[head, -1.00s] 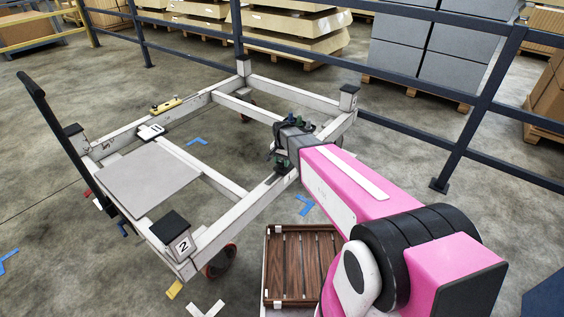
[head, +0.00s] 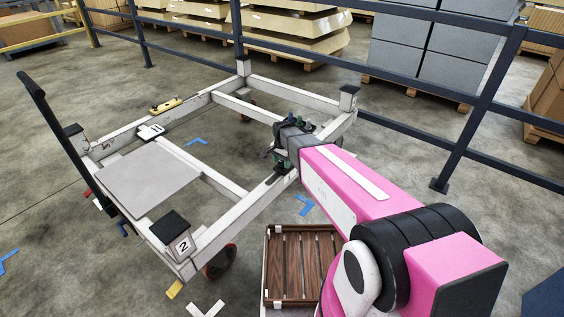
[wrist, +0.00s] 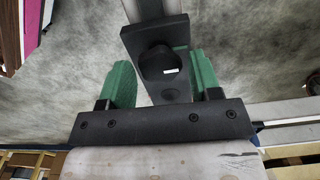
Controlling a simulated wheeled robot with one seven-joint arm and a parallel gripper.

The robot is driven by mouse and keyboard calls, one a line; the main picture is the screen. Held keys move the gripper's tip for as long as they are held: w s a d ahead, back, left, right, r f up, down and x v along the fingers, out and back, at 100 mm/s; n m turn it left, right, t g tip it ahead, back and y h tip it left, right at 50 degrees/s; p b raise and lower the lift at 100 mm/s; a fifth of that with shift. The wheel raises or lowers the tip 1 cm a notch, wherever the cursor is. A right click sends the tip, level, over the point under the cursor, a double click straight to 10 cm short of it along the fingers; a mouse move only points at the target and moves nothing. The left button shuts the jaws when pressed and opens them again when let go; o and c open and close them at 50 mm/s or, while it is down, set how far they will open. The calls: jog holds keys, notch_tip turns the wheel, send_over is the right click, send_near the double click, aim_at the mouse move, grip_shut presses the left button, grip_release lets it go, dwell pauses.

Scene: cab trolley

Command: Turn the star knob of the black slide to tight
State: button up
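In the wrist view the black slide (wrist: 172,96) sits on a pale beam, with its dark knob (wrist: 158,64) in the middle of the picture. A small white mark shows on the knob. My gripper (wrist: 162,72) has its two green fingers on either side of the knob, with visible gaps to both. It is open and holds nothing. In the head view my gripper (head: 281,161) is over the near right rail of the white trolley frame (head: 235,207). My arm and wrist hide most of the knob there.
A wooden slatted crate (head: 268,272) lies below the trolley, beside my arm. A grey panel (head: 148,180) lies on the left of the frame. A yellow level (head: 166,104) rests on the far rail. Dark railings (head: 455,150) run behind the trolley.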

aim_at(282, 162)
jog(key=shift+o, duration=0.3)
notch_tip(282, 162, up, 11)
dwell(0.5)
jog(key=shift+f, duration=0.1)
jog(key=s+d+f+n, duration=0.1)
jog(key=s+d+n, duration=0.6)
jog(key=s+d, duration=1.1)
jog(key=shift+s+d+n, duration=0.35)
jog(key=shift+d+n, duration=0.05)
